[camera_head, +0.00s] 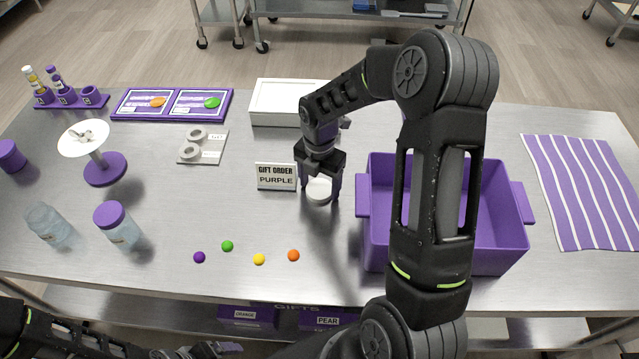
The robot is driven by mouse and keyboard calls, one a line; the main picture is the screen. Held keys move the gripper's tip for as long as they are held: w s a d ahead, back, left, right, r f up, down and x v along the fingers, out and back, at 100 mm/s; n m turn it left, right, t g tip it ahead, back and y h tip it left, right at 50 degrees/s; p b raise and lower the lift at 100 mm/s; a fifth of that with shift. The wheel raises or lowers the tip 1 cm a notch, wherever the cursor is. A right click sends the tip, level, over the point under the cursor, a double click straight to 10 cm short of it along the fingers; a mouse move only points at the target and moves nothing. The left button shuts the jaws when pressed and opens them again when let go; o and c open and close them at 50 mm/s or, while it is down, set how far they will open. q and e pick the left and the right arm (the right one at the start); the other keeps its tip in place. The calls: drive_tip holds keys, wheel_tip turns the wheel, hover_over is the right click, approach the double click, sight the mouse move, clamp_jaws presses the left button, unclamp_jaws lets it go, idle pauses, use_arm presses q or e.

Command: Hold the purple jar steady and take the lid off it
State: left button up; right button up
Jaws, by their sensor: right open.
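A clear jar (125,235) with a purple lid (109,214) on top stands on the left part of the steel table. A second clear jar (49,226) to its left shows no lid. A purple round piece (10,156) lies at the far left edge. My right gripper (319,186) points down, open, over a small white round object (319,191) beside the order sign. The fingers are on either side of it; I cannot tell whether they touch it. Part of my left gripper (205,350) shows at the bottom edge, well below the jars; its jaws are unclear.
A sign (276,176) reads "GIFT ORDER PURPLE". A purple bin (512,238) stands right of my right gripper, partly hidden by my arm. Several coloured balls (259,259) lie near the front. A cake stand (104,168) stands behind the jars. A striped cloth (580,190) lies far right.

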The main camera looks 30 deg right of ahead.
sight(320, 189)
wheel_tip(320, 189, up, 12)
drive_tip(key=b, duration=0.1)
drive_tip(key=shift+f, duration=0.1)
idle(1.0)
